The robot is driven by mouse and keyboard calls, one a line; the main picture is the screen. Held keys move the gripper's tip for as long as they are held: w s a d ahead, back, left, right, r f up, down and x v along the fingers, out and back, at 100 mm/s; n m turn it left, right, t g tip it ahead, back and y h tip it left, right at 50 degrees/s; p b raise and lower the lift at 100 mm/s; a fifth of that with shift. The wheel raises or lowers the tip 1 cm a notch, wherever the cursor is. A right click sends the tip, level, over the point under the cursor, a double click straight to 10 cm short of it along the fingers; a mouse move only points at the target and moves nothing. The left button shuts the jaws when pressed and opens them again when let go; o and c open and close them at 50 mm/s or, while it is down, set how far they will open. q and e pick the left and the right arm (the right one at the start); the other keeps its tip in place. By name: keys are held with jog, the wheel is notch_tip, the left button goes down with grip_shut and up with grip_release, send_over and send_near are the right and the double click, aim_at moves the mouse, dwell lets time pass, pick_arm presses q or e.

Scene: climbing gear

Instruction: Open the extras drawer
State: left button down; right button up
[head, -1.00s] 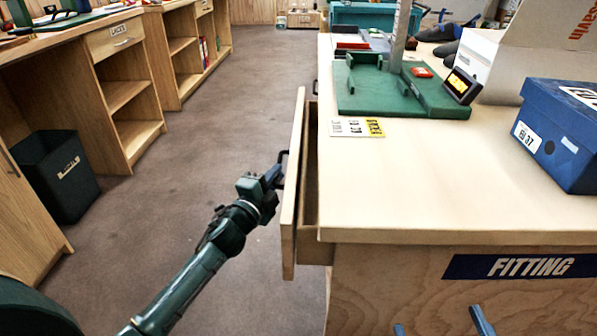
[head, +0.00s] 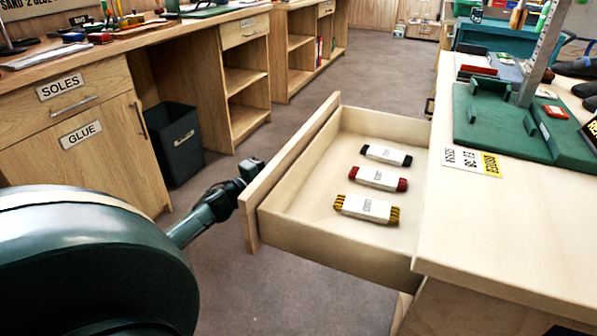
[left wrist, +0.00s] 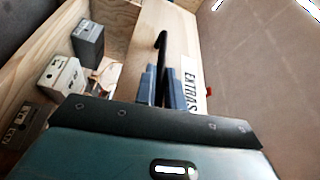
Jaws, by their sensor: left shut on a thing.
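The extras drawer (head: 340,252) stands pulled well out from the left side of the fitting table in the head view. Three banded bundles lie in it: a black one (head: 386,155), a red one (head: 378,179) and a yellow one (head: 366,208). My left gripper (head: 248,170) is at the outer face of the drawer front, partly hidden by it. In the left wrist view its fingers (left wrist: 160,78) are closed on the black handle (left wrist: 161,42), beside the label EXTRAS (left wrist: 188,92). My right gripper is not in view.
The fitting table (head: 500,235) carries a green measuring device (head: 500,125) and a price card (head: 470,160). A black bin (head: 178,140) and wooden cabinets (head: 85,150) stand across the aisle at left. Boxes (left wrist: 88,42) sit in compartments in the left wrist view.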

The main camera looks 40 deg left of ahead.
pick_arm(q)
jog(key=shift+s+a, duration=0.2)
jog(key=shift+a, duration=0.5)
jog(key=c, duration=1.5)
grip_release()
jog(key=s+p, duration=0.1)
jog(key=s, duration=0.3)
jog(key=s+a+p, duration=0.1)
jog(key=s, duration=0.3)
jog(key=s+f+p, duration=0.1)
jog(key=s, duration=0.4)
jog(key=shift+a, duration=0.2)
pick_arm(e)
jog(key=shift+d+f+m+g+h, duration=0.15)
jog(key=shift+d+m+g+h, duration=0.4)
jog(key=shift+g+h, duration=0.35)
